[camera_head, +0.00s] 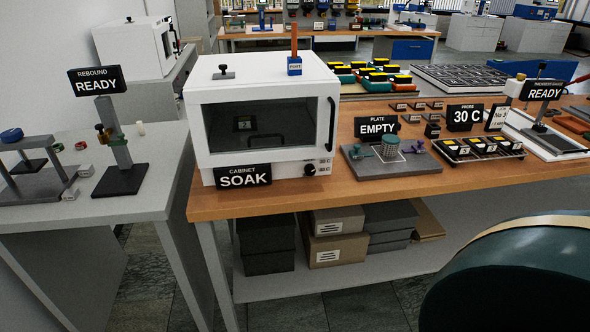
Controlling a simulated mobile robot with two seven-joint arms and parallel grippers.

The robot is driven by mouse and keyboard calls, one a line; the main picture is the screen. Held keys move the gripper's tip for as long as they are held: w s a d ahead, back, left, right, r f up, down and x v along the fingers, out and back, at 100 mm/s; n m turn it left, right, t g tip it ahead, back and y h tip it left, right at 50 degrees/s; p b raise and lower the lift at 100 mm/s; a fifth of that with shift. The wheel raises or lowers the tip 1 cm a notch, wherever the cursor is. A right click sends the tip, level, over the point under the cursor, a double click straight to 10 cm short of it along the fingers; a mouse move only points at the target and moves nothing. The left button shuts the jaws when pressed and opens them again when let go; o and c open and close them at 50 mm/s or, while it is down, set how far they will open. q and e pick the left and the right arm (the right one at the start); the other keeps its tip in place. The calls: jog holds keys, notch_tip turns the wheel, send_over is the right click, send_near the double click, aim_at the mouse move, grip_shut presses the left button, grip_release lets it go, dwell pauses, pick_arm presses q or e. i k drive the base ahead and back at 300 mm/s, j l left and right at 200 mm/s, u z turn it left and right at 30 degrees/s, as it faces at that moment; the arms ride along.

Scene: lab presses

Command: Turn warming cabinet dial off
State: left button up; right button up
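The warming cabinet (262,112) is a white box with a dark window in its closed door, standing at the left end of the wooden bench. A sign (243,177) in front of its lower left reads "CABINET SOAK". The dial (310,170) is a small black knob at the lower right of its front, below the door. Its pointer setting is too small to read. A black vertical handle (331,125) is on the door's right edge. Neither of my grippers is in view.
The wooden bench (250,207) holds a plate station (415,168) marked "EMPTY", a "30 C" probe sign (465,117) and a tray of samples right of the cabinet. A grey table (150,195) with a rebound stand is at left. A large dark green rounded object (515,280) fills the lower right.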

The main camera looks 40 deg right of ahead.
aim_at(309, 168)
jog(key=k+l+u, duration=0.2)
jog(key=l, duration=0.15)
jog(key=l+u, duration=0.2)
jog(key=k+l+u, duration=0.2)
jog(key=l, duration=0.2)
jog(key=k+l+u, duration=0.1)
jog(key=l, duration=0.25)
jog(key=k+l+u, duration=0.2)
jog(key=k+l, duration=0.2)
jog(key=l, duration=0.2)
jog(key=k+l, duration=0.3)
jog(key=l, duration=0.15)
jog(key=k+l, duration=0.3)
jog(key=l+u, duration=0.05)
jog(key=l, duration=0.1)
